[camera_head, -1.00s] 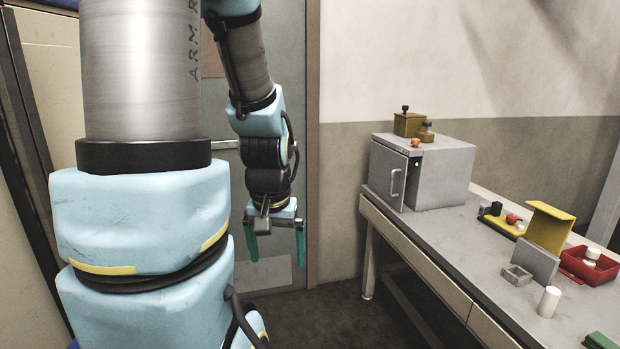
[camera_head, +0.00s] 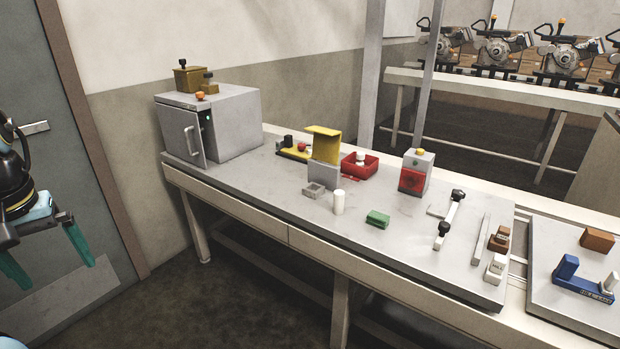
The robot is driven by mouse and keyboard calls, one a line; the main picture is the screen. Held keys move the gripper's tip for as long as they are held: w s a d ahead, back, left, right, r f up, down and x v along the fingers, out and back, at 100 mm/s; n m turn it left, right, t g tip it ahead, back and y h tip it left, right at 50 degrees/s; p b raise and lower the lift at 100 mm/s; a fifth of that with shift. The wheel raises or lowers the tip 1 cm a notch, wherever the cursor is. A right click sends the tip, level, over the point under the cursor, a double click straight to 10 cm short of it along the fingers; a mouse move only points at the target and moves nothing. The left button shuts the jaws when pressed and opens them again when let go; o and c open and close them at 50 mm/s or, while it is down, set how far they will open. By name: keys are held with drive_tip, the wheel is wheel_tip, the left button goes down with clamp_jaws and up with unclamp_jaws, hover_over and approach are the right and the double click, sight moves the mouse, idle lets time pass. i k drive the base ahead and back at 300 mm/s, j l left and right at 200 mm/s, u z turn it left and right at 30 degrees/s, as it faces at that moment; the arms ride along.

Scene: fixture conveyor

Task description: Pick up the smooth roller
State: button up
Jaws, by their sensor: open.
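A smooth white cylinder (camera_head: 338,202), which looks like the roller, stands upright on the grey workbench (camera_head: 290,215) near its front edge. Nothing touches it that I can see. My gripper (camera_head: 46,257) is at the far left of the view, in front of the grey door. Its two teal fingers point down and are spread apart, with nothing between them. It is well to the left of the bench and far from the cylinder.
A small grey square block (camera_head: 314,190) and a green block (camera_head: 377,219) flank the cylinder. A red bin (camera_head: 352,171) with white pieces, a yellow-and-grey fixture (camera_head: 324,160) and a red-fronted box (camera_head: 414,174) stand behind. A grey cabinet (camera_head: 235,123) fills the bench's left end.

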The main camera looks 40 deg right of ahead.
sight(338, 199)
drive_tip(key=i+l+z, duration=0.15)
drive_tip(key=l, duration=0.35)
drive_tip(key=i+l+z, duration=0.15)
drive_tip(key=i+l, duration=0.15)
drive_tip(key=l, duration=0.15)
drive_tip(key=i+l+z, duration=0.15)
drive_tip(key=i+l, duration=0.15)
drive_tip(key=l, duration=0.15)
